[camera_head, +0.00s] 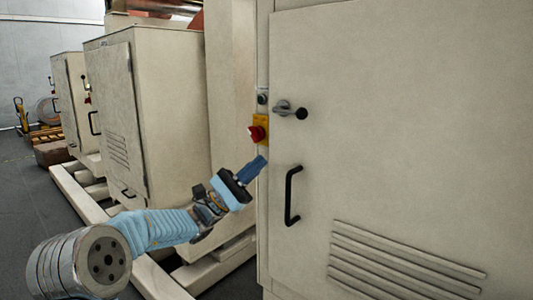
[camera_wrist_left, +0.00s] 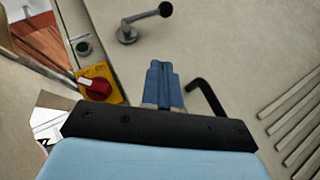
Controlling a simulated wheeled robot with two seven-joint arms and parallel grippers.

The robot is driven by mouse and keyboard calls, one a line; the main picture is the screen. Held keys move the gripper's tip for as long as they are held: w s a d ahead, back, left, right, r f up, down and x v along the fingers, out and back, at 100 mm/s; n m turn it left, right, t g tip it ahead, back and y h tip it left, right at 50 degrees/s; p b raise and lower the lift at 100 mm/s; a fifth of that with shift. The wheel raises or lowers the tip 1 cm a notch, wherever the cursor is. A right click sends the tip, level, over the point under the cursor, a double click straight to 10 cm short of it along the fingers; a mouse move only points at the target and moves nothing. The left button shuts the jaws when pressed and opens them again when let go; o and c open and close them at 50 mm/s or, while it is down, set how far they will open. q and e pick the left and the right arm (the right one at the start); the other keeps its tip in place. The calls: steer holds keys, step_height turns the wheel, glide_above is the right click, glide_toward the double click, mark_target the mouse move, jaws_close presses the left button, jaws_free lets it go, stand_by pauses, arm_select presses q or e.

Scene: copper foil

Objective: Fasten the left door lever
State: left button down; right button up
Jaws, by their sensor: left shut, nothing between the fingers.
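The door lever (camera_head: 288,109) is a metal handle with a black knob on the upper left of the large beige cabinet door (camera_head: 400,110). In the head view it points right, about level. It also shows at the top of the left wrist view (camera_wrist_left: 146,20), beyond the fingertips. My left gripper (camera_head: 254,168) is shut and empty, its blue fingers together. It is below and left of the lever, apart from it. The closed fingers also show in the left wrist view (camera_wrist_left: 161,80). My right gripper is in neither view.
A red emergency knob on a yellow plate (camera_head: 262,121) is just above my left fingertips. A black pull handle (camera_head: 289,196) is below the lever. Vent slats (camera_head: 400,262) are low on the door. More beige cabinets (camera_head: 170,110) stand at the left.

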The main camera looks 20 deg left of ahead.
arm_select(q)
steer(key=p+x, duration=0.1)
steer(key=x, duration=0.8)
steer(key=shift+s+r+p, duration=0.1)
steer(key=shift+p, duration=0.25)
steer(key=r, duration=0.1)
steer(key=s+d+r, duration=0.1)
steer(key=shift+s+d+r, duration=0.2)
steer(key=shift+r, duration=0.2)
